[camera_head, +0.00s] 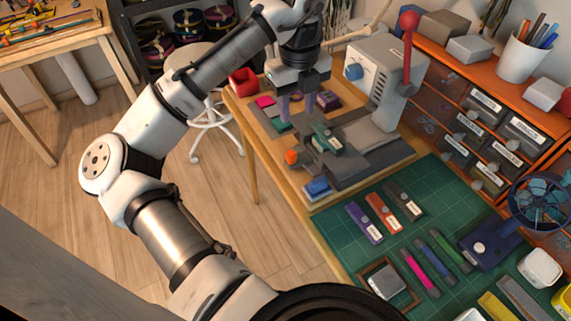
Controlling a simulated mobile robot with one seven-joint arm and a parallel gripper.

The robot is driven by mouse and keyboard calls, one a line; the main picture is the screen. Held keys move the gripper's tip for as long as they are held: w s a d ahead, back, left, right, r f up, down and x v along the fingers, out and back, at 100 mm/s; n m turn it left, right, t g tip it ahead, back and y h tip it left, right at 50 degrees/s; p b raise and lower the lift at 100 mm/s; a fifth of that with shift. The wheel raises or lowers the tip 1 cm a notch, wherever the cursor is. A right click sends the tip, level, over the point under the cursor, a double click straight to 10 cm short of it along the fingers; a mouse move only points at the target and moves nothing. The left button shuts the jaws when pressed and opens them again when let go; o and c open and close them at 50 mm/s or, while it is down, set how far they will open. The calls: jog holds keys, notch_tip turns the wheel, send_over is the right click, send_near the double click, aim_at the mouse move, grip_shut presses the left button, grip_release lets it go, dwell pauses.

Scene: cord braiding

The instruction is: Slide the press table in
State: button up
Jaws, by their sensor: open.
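The press (383,75) is a grey machine with a red-ball lever and a blue knob, on the wooden worktable. What looks like its press table (345,170) is a dark grey slab in front of and left of the press body, with a green piece (325,138) on top. An orange knob (291,157) shows at the slab's left end. My gripper (297,110) points down, open and with nothing seen between its fingers, above the worktable's back left part, behind and left of the slab. It looks apart from the slab; its exact height is hard to tell.
A green mat (340,232) holds purple, red and dark labelled pieces and several coloured bars. An orange drawer cabinet (440,75) stands along the right. Small coloured pieces lie near my gripper. A white stool (205,115) stands left.

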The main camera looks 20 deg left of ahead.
aim_at(292, 153)
jog(key=f, duration=1.4)
jog(key=shift+s+a+f, duration=0.1)
jog(key=shift+s+a, duration=0.15)
jog(key=shift+a, duration=0.15)
grip_shut()
